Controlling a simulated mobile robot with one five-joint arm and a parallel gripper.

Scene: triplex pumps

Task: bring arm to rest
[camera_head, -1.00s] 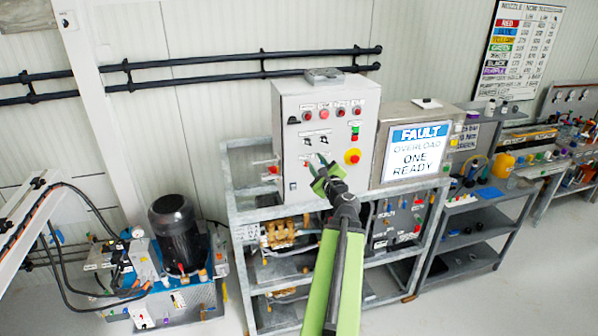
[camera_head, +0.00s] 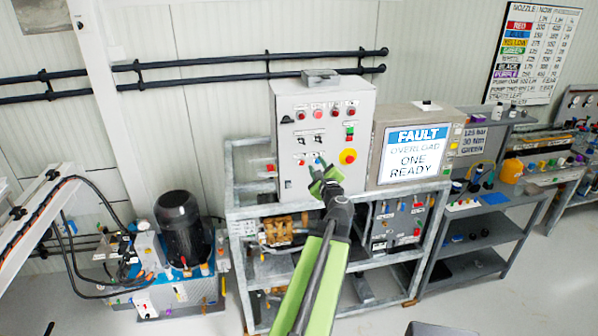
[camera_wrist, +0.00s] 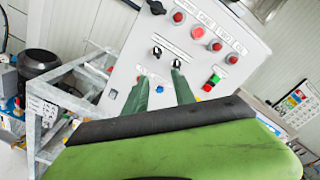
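My gripper (camera_head: 322,172) is at the end of my green arm, in front of the lower part of a light grey control cabinet (camera_head: 357,115). In the wrist view its two green fingers (camera_wrist: 160,76) are apart with nothing visible between them. The fingertips overlap the cabinet face just below two black selector knobs (camera_wrist: 157,50). I cannot tell whether they touch the panel.
A grey screen box (camera_head: 412,150) reads "FAULT OVERLOAD ONE READY". A metal frame (camera_head: 236,190) carries the cabinet. A black-motored pump unit (camera_head: 182,230) stands left, a grey shelf bench (camera_head: 500,220) right. Floor shows at lower right.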

